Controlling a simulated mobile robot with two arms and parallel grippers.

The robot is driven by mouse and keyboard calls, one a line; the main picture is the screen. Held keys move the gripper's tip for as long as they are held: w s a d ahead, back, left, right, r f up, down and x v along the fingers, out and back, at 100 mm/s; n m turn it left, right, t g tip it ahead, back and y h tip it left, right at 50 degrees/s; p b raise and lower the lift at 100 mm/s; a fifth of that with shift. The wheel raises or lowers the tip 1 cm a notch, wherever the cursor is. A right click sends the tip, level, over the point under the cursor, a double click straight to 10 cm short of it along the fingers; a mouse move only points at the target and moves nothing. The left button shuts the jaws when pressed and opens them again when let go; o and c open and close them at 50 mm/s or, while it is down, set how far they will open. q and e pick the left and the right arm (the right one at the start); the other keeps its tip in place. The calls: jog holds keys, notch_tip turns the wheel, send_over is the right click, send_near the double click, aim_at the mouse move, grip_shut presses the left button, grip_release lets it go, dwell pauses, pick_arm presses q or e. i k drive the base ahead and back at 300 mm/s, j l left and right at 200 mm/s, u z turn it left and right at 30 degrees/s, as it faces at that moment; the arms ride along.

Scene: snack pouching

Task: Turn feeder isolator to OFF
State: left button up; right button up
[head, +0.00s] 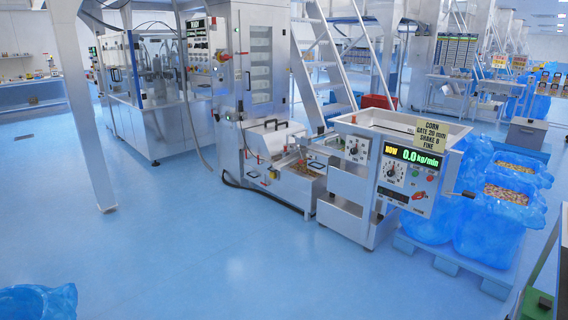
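The feeder (362,205) is a steel machine with an open hopper (393,128) at right of centre. Its front panel (405,188) carries a green-lit display (413,157) reading "NOW 0.0 kg/min". Low on the panel is a red rotary handle (419,195), which looks like the isolator. The handle appears slanted, but its marks are too small to read, so I cannot tell its position. Two round dials (391,171) and small coloured buttons (415,173) sit nearby. Neither of my grippers is in view.
A yellow note (437,133) reads "CORN GATE 20 mm SHAKE 6 FINE". Blue-lined bins of snacks (490,225) stand on a blue pallet (455,262) right of the feeder. A tall steel machine (255,60) stands behind. The blue floor (235,260) in front is clear.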

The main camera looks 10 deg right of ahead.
aim_at(418, 195)
jog(key=i+l+z, duration=0.2)
jog(key=i+z, duration=0.55)
jog(key=z, duration=0.2)
jog(key=i+z, duration=0.45)
jog(key=i+j, duration=1)
jog(key=i, duration=0.15)
jog(key=i+j+z, duration=0.1)
jog(key=i+j, duration=0.9)
jog(key=i, duration=0.2)
